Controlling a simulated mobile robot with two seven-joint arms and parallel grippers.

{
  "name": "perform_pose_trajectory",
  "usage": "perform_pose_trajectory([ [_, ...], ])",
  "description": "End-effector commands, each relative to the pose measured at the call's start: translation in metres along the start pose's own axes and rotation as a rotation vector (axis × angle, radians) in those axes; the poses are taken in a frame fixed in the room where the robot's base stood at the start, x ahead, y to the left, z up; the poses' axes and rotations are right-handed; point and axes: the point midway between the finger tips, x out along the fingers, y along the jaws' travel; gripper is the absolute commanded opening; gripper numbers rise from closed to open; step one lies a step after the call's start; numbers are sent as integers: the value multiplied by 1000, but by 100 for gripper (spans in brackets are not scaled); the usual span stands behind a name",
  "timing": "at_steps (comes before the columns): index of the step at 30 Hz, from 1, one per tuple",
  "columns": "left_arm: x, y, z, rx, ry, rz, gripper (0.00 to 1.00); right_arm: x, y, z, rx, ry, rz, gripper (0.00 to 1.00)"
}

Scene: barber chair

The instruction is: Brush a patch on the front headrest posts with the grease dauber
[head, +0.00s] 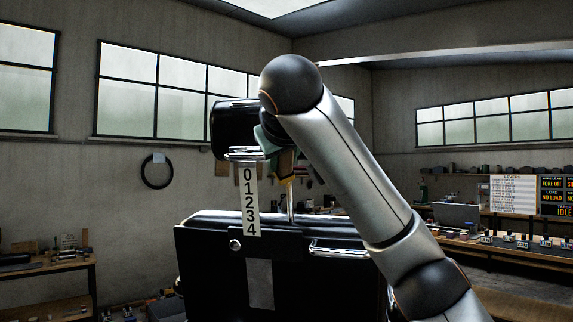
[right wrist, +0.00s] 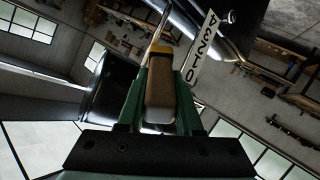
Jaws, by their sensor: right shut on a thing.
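The black barber chair's headrest (head: 232,128) stands above the chair back (head: 215,250). A chrome headrest post (head: 291,205) rises from the chair back; the other post is hidden, probably behind the number strip (head: 250,200). My right gripper (head: 276,148), with green fingers, is beside the headrest, shut on the grease dauber's brown handle (head: 287,164). The right wrist view shows the handle (right wrist: 160,100) between both fingers, its narrow end pointing away towards the chair. Whether the dauber's tip touches the post, I cannot tell. My left gripper is out of view.
A workbench (head: 500,240) with small items and signs stands at the right. Another bench (head: 45,270) stands at the left. My right arm hides part of the chair's right side.

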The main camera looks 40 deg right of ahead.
Motion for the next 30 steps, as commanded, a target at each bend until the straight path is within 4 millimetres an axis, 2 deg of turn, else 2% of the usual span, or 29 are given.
perform_pose_trajectory([
  [11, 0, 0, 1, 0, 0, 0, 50, -4, -1, 0, 0, 2, 0, 0],
  [17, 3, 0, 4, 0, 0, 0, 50, -19, -8, 0, -1, 4, -2, 0],
  [22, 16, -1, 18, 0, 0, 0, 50, -28, -11, 3, 1, 3, 0, 0],
  [30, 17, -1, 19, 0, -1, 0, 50, -32, -12, 0, 0, 1, 0, 0],
])
